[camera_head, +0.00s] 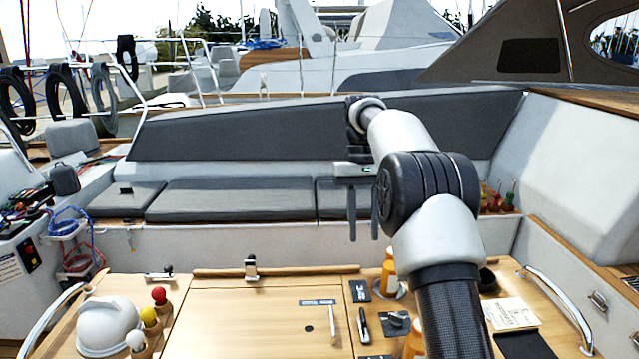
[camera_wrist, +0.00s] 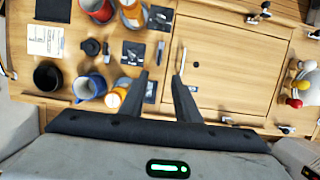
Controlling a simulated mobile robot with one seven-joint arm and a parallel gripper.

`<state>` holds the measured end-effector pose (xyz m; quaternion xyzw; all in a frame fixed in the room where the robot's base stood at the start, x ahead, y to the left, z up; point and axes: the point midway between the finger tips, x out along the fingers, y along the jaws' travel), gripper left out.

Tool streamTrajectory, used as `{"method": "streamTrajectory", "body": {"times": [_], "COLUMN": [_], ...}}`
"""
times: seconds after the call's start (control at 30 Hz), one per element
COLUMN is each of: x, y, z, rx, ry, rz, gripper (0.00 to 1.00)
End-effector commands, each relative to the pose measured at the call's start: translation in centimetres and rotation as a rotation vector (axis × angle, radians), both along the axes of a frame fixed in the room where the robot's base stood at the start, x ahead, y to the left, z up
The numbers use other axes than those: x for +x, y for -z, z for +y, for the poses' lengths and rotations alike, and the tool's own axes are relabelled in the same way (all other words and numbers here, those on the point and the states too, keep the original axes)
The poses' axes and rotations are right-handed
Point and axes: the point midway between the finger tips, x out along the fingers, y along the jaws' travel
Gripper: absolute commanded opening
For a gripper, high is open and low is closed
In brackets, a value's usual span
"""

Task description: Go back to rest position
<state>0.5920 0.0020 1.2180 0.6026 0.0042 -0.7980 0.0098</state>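My gripper (camera_head: 363,222) hangs from my raised arm above the far side of the wooden cockpit table (camera_head: 230,325). Its two fingers point down and stand apart, with nothing between them. In the wrist view my gripper (camera_wrist: 164,76) is also open and empty, with bare table and a few small items beneath it. The fingers touch nothing.
At left are a white kettle-like object (camera_head: 108,328) and ball-topped pegs (camera_head: 159,296). Metal rails (camera_head: 560,290) flank the table. Grey bench cushions (camera_head: 232,199) lie behind.

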Motion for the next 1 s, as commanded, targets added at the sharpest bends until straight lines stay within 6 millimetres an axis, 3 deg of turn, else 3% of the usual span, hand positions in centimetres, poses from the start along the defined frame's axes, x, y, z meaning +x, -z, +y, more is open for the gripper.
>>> {"method": "streamTrajectory", "body": {"times": [0.03,0.2,0.43,0.57,0.8,1.0], "x": [-1.2,-5.8,-14.3,-19.6,-28.2,-31.6], "y": [-2.5,-7.6,-11.0,-11.0,-7.6,-4.7], "z": [0.0,0.1,0.0,-0.1,-0.2,-0.2], "rx": [-0.001,-0.003,-0.002,0.0,0.007,0.012], "ry": [-0.002,-0.003,0.0,0.005,0.012,0.017], "rz": [-0.046,-0.189,-0.382,-0.491,-0.674,-0.756], "gripper": [0.29,0.29,0.29,0.29,0.29,0.29]}}
